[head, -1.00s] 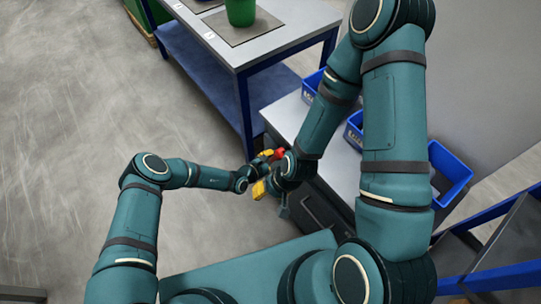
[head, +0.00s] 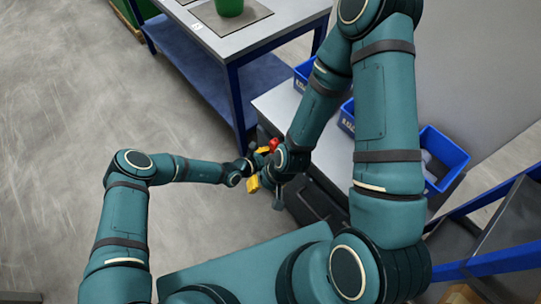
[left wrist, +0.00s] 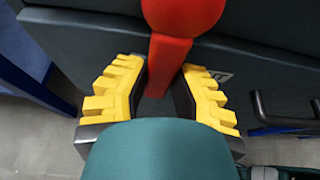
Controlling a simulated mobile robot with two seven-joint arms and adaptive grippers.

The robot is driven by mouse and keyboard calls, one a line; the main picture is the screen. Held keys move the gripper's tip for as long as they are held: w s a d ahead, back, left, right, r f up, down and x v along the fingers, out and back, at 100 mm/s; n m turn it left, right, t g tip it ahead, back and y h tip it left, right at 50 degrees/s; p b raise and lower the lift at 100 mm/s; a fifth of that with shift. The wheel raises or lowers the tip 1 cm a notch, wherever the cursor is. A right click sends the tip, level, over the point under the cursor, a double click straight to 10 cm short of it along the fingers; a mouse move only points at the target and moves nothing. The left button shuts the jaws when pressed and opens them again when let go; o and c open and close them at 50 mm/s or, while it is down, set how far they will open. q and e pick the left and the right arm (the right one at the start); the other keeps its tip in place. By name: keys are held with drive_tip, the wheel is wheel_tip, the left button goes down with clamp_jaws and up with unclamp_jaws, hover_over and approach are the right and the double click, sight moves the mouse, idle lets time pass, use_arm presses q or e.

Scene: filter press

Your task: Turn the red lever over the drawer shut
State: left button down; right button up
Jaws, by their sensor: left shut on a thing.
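The red lever (left wrist: 168,55) has a round knob at the top of the left wrist view and a flat arm running down between my left gripper's yellow fingers (left wrist: 160,95). The fingers are shut on it. In the head view the red lever (head: 274,144) is a small spot beside my left gripper (head: 262,151). A dark drawer front (left wrist: 265,65) lies behind the lever, with a black handle (left wrist: 285,121) at right. My right gripper (head: 253,185) shows yellow fingertips close to the left one; its opening is hidden. The lever's pivot is hidden.
The dark cabinet (head: 322,203) has a light top (head: 285,108) carrying blue bins (head: 442,158). A blue-legged table (head: 275,35) with a green container (head: 229,6) stands behind. My right arm crosses over the cabinet. Open floor (head: 60,130) lies to the left.

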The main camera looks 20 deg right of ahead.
use_arm(q)
drive_tip(key=shift+d, duration=0.15)
drive_tip(key=c, duration=0.7)
unclamp_jaws()
drive_tip(key=shift+c, duration=0.2)
drive_tip(key=v, duration=1.2)
